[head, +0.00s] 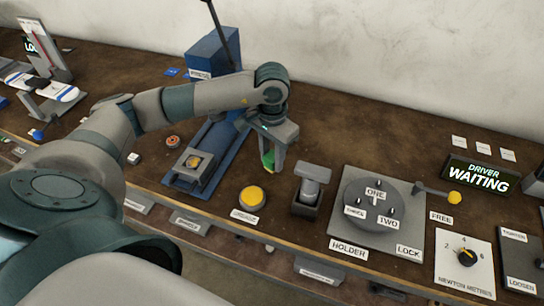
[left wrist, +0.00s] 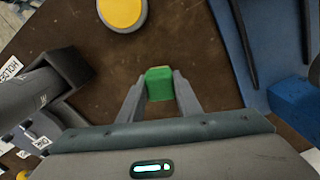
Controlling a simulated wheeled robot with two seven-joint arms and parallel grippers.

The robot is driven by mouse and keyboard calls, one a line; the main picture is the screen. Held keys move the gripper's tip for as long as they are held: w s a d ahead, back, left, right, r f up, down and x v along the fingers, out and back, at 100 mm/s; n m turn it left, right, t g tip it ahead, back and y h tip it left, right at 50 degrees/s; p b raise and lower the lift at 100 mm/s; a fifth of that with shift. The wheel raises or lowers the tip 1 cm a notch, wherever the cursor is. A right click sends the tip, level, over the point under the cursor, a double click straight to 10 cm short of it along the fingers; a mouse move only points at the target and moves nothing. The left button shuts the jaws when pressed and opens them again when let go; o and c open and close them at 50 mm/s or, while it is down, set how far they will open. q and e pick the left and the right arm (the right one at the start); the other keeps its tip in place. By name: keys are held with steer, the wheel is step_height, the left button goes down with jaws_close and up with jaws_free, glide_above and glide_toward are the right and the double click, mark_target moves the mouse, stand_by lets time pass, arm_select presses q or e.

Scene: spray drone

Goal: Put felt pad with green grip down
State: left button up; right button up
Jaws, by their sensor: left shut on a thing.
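My left gripper (head: 268,160) is shut on the green grip (head: 268,159) of the felt pad, above the brown bench between the blue fixture and the yellow button. In the left wrist view the green grip (left wrist: 160,84) sits between the two fingertips (left wrist: 160,88). The felt itself is hidden or too small to make out. Bare bench shows around the grip in that view. My right gripper is not in view.
A blue fixture (head: 219,135) stands left of the gripper. A yellow button (head: 252,198) and a grey holder (head: 307,198) are in front. Bare brown bench (head: 345,135) lies behind the dial plate.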

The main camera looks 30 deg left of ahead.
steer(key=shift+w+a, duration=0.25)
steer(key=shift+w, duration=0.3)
arm_select(q)
steer(key=o, duration=1.1)
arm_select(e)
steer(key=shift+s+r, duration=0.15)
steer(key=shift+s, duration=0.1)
